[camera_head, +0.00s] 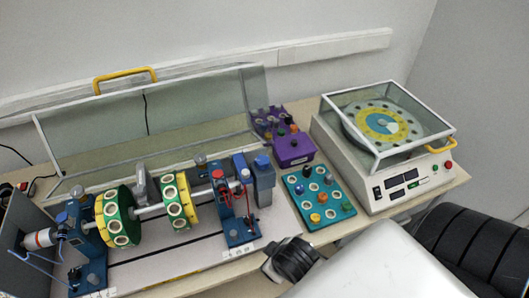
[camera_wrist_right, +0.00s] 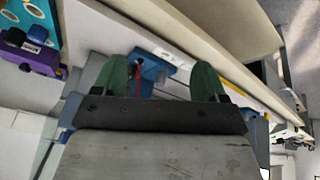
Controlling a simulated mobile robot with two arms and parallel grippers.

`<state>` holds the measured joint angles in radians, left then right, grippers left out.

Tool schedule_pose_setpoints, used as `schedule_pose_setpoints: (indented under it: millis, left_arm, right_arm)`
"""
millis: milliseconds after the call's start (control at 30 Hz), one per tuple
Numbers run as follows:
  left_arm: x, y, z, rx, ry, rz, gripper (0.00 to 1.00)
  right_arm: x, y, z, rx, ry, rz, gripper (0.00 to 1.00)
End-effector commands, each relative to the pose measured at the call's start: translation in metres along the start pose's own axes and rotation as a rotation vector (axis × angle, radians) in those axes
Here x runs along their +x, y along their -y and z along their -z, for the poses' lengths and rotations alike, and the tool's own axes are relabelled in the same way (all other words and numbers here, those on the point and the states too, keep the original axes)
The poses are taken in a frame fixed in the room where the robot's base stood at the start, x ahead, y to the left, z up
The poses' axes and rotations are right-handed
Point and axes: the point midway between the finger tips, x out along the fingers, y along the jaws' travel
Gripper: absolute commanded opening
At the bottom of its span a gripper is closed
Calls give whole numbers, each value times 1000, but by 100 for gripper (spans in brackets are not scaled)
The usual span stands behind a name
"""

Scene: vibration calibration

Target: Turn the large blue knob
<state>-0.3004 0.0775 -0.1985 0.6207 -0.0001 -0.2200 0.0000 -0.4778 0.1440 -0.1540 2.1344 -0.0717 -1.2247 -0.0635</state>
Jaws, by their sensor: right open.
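A large blue knob (camera_head: 261,161) sits on top of a blue-grey block at the right end of the shaft rig, in the head view. My right arm comes in from the lower right, and its dark end (camera_head: 291,259) is in front of the rig, apart from the knob. In the right wrist view my right gripper (camera_wrist_right: 160,74) has its two green fingers spread apart with nothing held. A blue part (camera_wrist_right: 150,72) of the rig shows beyond the fingers; I cannot tell whether the knob is there. My left gripper is not in view.
A teal board (camera_head: 318,198) with several coloured knobs and a purple box (camera_head: 293,148) stand right of the rig. A white machine (camera_head: 385,170) with a clear cover is farther right. A clear raised guard (camera_head: 150,125) stands behind the shaft with green and yellow discs.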

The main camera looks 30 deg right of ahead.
Motion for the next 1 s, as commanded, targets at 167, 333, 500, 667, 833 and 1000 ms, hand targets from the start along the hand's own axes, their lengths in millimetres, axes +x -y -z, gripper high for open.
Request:
schedule_pose_setpoints:
  millis: [167,333,500,667,833,1000]
  left_arm:
    - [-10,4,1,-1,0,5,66]
    - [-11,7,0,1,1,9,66]
    - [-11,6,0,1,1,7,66]
    - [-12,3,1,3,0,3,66]
    - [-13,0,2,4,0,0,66]
    - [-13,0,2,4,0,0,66]
  right_arm:
    - [-44,-34,74,-191,-239,-163,73]
    - [-56,-56,134,-418,-453,-343,73]
    - [-73,-69,194,-689,-665,-550,73]
    - [-99,-69,260,-1081,-903,-833,73]
    - [-128,-47,315,-1713,-1172,-1228,73]
    - [-120,-36,325,2388,1326,1486,73]
